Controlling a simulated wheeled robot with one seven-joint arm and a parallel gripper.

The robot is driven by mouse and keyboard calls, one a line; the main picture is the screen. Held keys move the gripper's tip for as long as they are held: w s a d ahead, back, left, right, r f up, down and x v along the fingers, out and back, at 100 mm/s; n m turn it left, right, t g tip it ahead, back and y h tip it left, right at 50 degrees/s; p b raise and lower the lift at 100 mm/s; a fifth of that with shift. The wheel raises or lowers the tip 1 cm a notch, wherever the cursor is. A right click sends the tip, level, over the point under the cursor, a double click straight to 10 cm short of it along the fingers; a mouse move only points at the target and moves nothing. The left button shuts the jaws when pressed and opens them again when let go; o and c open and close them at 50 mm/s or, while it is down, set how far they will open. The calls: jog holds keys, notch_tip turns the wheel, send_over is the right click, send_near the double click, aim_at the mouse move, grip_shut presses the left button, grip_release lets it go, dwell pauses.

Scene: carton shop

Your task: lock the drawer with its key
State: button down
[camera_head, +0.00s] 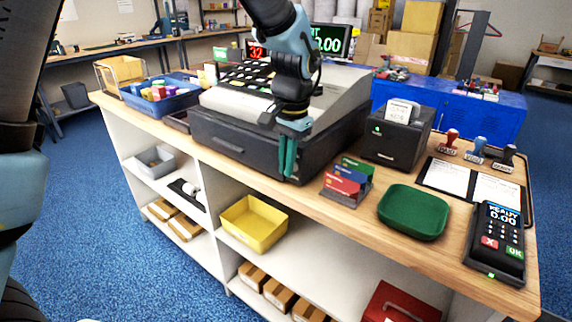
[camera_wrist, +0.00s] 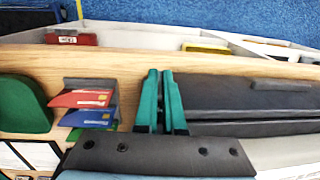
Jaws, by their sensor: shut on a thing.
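The black cash drawer (camera_head: 235,150) sits under the register on the wooden counter and looks closed. Its dark front also shows at the right in the wrist view (camera_wrist: 250,100). My gripper (camera_head: 287,175) points down with its green fingers at the front of the drawer, near the right end. In the wrist view the gripper (camera_wrist: 160,75) has its two fingers close together beside the drawer's end. It is shut on the key, which the fingers hide. The lock cannot be made out, and I cannot tell whether the key is in it.
A card holder (camera_head: 346,182) and a green tray (camera_head: 413,212) stand right of the drawer. A receipt printer (camera_head: 398,142) is behind them, and a card terminal (camera_head: 497,240) stands at the right end. A blue bin (camera_head: 160,105) is at the left. The counter's front edge is close.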

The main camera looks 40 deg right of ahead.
jog(key=t+b, duration=0.1)
jog(key=s+t+b, duration=0.1)
jog(key=t, duration=0.1)
jog(key=shift+d+f+y+b, duration=0.15)
jog(key=shift+f+y+b, duration=0.2)
jog(key=shift+y, duration=0.05)
jog(key=t+b, duration=0.3)
jog(key=t+y+b, duration=0.1)
jog(key=b, duration=0.1)
jog(key=shift+s+d+f+t, duration=0.15)
jog(key=shift+s+f+t, duration=0.15)
jog(key=shift+f, duration=0.05)
jog(key=t+b, duration=0.1)
jog(key=t+y+b, duration=0.1)
jog(key=t+b, duration=0.1)
jog(key=shift+s+f, duration=0.2)
jog(key=shift+s+f+t+y+b, duration=0.15)
jog(key=shift+t+y+b, duration=0.45)
jog(key=shift+t+b, duration=1.2)
jog(key=shift+t, duration=0.4)
jog(key=c, duration=1)
grip_release()
